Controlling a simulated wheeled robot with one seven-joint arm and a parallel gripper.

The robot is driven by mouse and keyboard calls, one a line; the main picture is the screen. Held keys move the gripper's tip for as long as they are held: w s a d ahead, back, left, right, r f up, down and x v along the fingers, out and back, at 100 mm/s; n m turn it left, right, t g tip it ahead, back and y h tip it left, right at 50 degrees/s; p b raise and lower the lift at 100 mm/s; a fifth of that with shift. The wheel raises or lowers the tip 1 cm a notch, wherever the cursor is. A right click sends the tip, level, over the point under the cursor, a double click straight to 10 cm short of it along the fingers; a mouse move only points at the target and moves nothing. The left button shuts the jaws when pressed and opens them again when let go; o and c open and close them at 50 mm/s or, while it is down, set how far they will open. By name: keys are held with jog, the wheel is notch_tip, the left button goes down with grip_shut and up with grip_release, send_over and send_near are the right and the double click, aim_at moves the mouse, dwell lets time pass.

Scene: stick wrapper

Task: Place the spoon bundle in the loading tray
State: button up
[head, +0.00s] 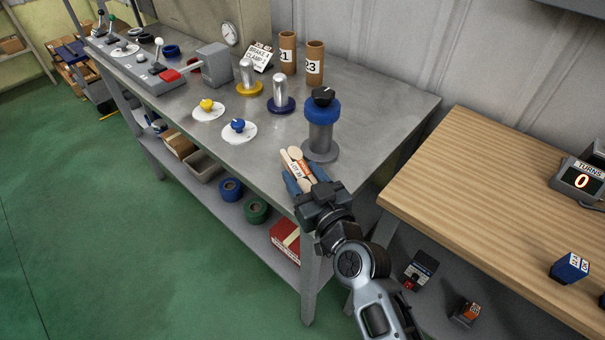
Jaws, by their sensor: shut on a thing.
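The spoon bundle (296,158) is a set of pale wooden pieces with rounded ends and an orange and white printed band. My gripper (302,176) is shut on it, with a blue finger on each side. The bundle is at the front right edge of the grey metal bench, beside the grey post. From this view I cannot tell whether it touches the bench top. No loading tray can be clearly identified in this view.
A grey post with a blue ring (320,125) stands just behind the bundle. Blue (238,127) and yellow (207,106) knobs, metal spindles and brown tubes (315,64) occupy the grey bench (385,100). A wooden table (470,190) with a turns counter (579,180) stands right, past a gap.

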jog(key=o, duration=1.1)
jog(key=shift+f, duration=0.1)
jog(key=shift+r+p, duration=0.25)
jog(key=shift+p, duration=0.05)
jog(key=shift+b+v, duration=1.55)
jog(key=shift+v, duration=4.45)
jog(key=shift+f, duration=0.15)
